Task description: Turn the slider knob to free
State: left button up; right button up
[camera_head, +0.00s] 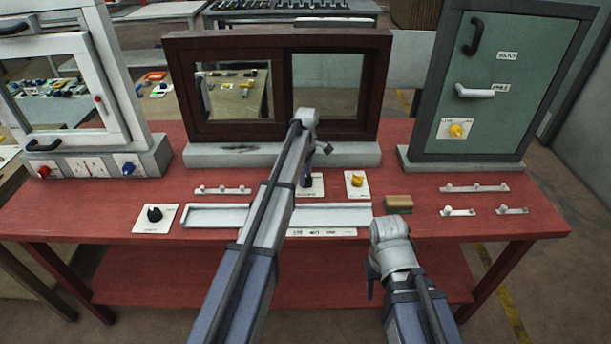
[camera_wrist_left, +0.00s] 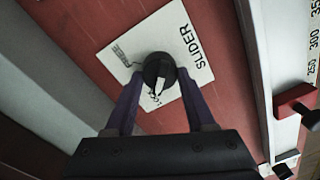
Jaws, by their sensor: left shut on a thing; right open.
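The slider knob (camera_wrist_left: 158,66) is a round black knob on a white plate (camera_wrist_left: 186,40) lettered SLIDER, with small words at its edges. A white mark on the knob points toward the lower edge of the plate in the left wrist view, near what looks like LOCK. My left gripper (camera_wrist_left: 159,76) is shut on the knob, one purple finger on each side. In the head view my left gripper (camera_head: 308,181) reaches down onto this plate, and the knob is mostly hidden. My right gripper (camera_head: 370,284) is open and empty at the table's front, partly hidden by its wrist.
A brown-framed sliding window (camera_head: 285,40) stands behind the plate. A yellow knob (camera_head: 357,181) and a green-tan block (camera_head: 399,204) lie to the right. A black knob (camera_head: 154,214) is at left. A green door panel (camera_head: 505,80) stands at right.

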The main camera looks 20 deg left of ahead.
pick_arm(q)
grip_shut()
jog(key=shift+m, duration=0.3)
jog(key=m, duration=0.3)
jog(key=shift+m, duration=0.4)
jog(key=m, duration=0.3)
jog(key=shift+d+m, duration=0.1)
jog(key=shift+m, duration=0.3)
jog(key=m, duration=0.5)
jog(key=shift+d+t, duration=0.1)
jog(key=shift+t, duration=0.2)
jog(key=shift+m, duration=2.3)
